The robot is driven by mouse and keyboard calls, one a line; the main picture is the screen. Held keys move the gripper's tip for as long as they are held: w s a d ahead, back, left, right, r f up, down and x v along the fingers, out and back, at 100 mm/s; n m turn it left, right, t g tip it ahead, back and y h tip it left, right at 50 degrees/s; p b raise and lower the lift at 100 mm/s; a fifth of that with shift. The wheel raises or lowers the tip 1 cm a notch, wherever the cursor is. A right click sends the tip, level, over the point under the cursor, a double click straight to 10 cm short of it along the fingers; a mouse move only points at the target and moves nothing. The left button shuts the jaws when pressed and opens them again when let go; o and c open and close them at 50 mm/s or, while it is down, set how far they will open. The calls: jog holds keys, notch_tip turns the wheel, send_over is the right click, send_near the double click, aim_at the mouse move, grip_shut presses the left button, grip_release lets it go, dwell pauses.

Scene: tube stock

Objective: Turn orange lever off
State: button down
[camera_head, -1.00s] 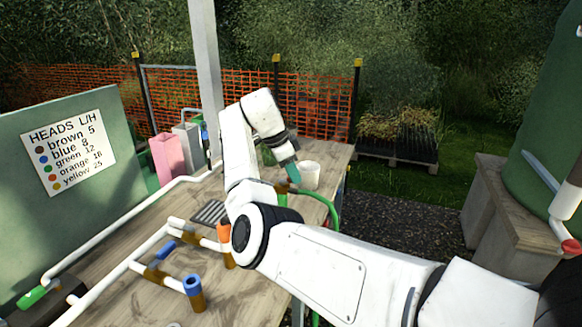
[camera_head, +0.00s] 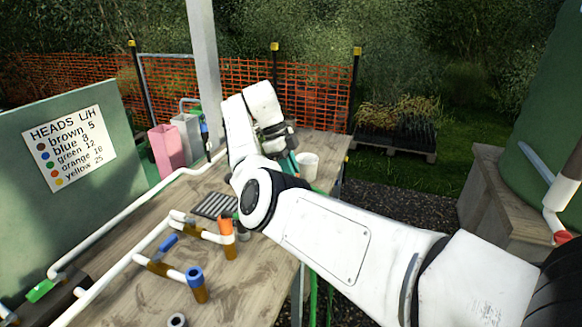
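An orange-topped upright fitting (camera_head: 226,225) with a brown lower part stands at the end of a white pipe branch on the bench, left of my forearm. I cannot tell whether its orange part is a lever, and no other clear orange lever shows. My gripper (camera_head: 290,162) is past the bent wrist, near the white cup (camera_head: 308,166), at the far right of the bench. It is well beyond the orange fitting and apart from it. Teal finger parts show, but the arm hides most of the gripper, so its opening is unclear.
A blue-topped fitting (camera_head: 195,283) and a blue lever (camera_head: 168,243) sit on the near pipes (camera_head: 130,262). A green lever (camera_head: 41,291) is at the left. A grey slotted tray (camera_head: 212,205) lies beside my arm. Pink (camera_head: 166,151) and grey containers stand behind.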

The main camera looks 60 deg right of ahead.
dwell(0.4)
jog(key=c, duration=1)
grip_release()
jog(key=shift+c, duration=0.2)
jog(key=p+v, duration=0.1)
jog(key=v, duration=0.9)
jog(key=shift+r, duration=0.35)
jog(key=shift+w, duration=0.15)
